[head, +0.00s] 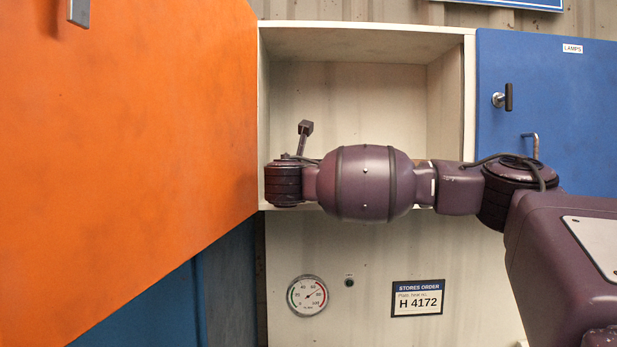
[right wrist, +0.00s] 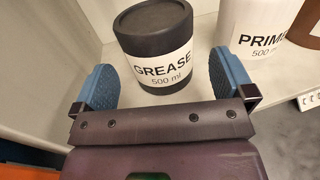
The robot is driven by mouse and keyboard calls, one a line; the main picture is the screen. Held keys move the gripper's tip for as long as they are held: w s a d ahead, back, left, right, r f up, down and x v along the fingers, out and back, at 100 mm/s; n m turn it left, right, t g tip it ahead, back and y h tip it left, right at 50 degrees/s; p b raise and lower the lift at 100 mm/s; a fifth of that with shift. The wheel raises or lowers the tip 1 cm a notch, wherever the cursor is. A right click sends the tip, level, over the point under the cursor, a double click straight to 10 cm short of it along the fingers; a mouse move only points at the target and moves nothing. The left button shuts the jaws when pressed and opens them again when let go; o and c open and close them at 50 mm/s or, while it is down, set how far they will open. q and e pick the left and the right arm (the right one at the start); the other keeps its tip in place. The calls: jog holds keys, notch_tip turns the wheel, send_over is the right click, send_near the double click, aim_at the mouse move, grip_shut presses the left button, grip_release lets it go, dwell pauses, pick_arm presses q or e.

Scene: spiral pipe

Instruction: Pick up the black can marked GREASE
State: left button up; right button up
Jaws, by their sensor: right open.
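The black can marked GREASE (right wrist: 152,48) stands upright on a pale shelf in the right wrist view, with a white label reading GREASE 500 ml. My right gripper (right wrist: 170,82) is open, with one blue-padded finger to the left of the can and one to the right. The can is ahead of and partly between the fingers, and a gap shows on each side. In the head view my right arm reaches across the open cabinet (head: 350,85) and hides the can. My left gripper is not in view.
A white can marked PRIM (right wrist: 255,35) stands close to the right of the GREASE can, with a brown container (right wrist: 309,25) beyond it. An orange door (head: 130,150) stands open at the left. A blue door marked LAMPS (head: 570,110) is shut at the right.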

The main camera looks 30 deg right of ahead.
jog(key=shift+p+x, duration=1.05)
jog(key=shift+x, duration=1.65)
jog(key=shift+w+a+f, duration=0.1)
jog(key=shift+a, duration=0.05)
jog(key=shift+c, duration=0.5)
jog(key=c, duration=0.9)
